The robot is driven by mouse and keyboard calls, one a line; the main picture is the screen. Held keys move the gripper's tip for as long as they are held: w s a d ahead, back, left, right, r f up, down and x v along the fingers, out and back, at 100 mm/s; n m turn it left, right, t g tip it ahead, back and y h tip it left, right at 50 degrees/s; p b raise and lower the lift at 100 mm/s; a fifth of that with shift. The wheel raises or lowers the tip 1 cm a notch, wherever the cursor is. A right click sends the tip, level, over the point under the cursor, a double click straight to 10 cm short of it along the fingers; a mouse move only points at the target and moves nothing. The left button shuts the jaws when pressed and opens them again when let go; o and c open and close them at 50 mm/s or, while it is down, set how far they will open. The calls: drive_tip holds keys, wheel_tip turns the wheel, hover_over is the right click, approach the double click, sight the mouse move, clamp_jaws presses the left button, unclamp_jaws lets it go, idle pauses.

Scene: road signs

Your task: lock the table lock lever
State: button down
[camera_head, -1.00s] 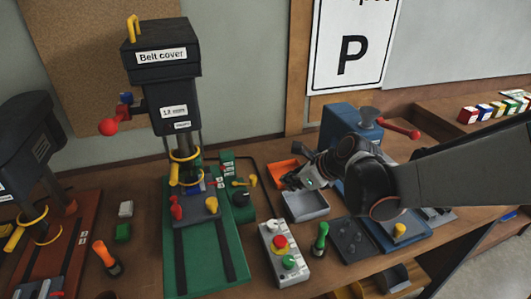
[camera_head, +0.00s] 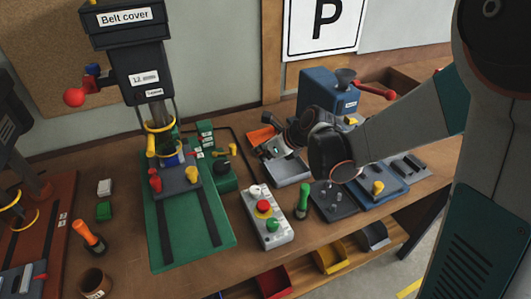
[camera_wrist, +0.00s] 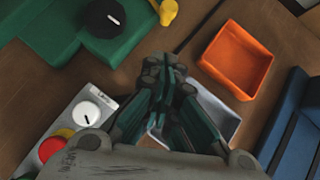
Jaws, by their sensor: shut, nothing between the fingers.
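I cannot read which lever is the table lock. My gripper (camera_head: 270,150) is to the right of the press, over the trays, apart from all these levers. The wrist view shows its fingers (camera_wrist: 170,75) together and empty.
An orange tray (camera_wrist: 237,58) and a grey tray (camera_head: 290,172) lie beneath and beside my gripper. A control box with red, green and white knobs (camera_head: 265,215) and a green-handled tool (camera_head: 303,200) stand in front. A blue machine (camera_head: 322,93) is behind to the right.

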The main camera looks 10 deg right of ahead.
drive_tip(key=b+x, duration=0.1)
drive_tip(key=x, duration=0.4)
drive_tip(key=shift+w+f, duration=0.1)
drive_tip(key=shift+f, duration=0.15)
drive_tip(key=shift+w+a+r+b, duration=0.15)
drive_tip(key=shift+w+a+b, duration=0.35)
drive_tip(key=shift+w+a, duration=0.8)
drive_tip(key=shift+w, duration=0.05)
drive_tip(key=shift+r, duration=0.1)
drive_tip(key=shift+w, duration=0.1)
drive_tip(key=shift+w+d+n, duration=0.15)
drive_tip(key=shift+w+n, duration=0.1)
drive_tip(key=shift+n, duration=0.15)
